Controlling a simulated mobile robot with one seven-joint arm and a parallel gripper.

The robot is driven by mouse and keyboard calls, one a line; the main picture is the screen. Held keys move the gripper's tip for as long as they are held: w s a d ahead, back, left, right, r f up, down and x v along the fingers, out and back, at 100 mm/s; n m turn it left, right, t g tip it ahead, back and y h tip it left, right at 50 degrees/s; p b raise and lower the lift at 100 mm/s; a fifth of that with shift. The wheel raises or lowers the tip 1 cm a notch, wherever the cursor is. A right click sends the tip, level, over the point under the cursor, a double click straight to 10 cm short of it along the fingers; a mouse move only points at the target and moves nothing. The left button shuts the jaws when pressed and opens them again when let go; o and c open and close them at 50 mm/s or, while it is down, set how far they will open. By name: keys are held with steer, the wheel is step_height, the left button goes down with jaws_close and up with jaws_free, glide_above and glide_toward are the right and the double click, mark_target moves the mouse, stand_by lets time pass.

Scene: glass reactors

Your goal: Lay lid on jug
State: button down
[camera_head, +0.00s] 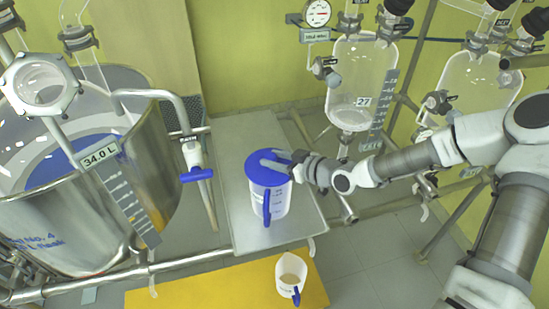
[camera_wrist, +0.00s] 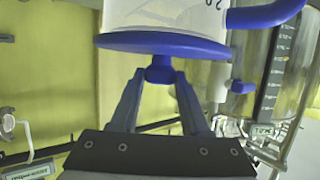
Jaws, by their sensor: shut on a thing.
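The jug (camera_head: 268,200) is white with a blue handle and stands upright on the grey platform. The blue round lid (camera_head: 266,166) covers its mouth in the head view. In the wrist view, where the jug (camera_wrist: 165,14) appears upside down, the lid (camera_wrist: 160,44) lies level against or very close to its rim. I cannot tell whether they touch all round. My gripper (camera_head: 282,160) reaches in from the right and is shut on the lid's blue knob; its fingers (camera_wrist: 160,76) show either side of the knob. The inside of the jug is hidden.
The grey platform (camera_head: 238,228) has bare room around the jug. A smaller pitcher (camera_head: 290,272) stands on the yellow surface (camera_head: 200,292) in front. A large steel vessel (camera_head: 95,225) is at left, with a blue-handled valve (camera_head: 197,175). Glass reactor 27 (camera_head: 360,75) hangs behind, at right.

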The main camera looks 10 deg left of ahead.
steer(key=shift+f, duration=0.1)
steer(key=shift+c, duration=1.5)
jaws_free()
steer(key=p+v, duration=0.3)
steer(key=v, duration=1.4)
steer(key=shift+d, duration=0.2)
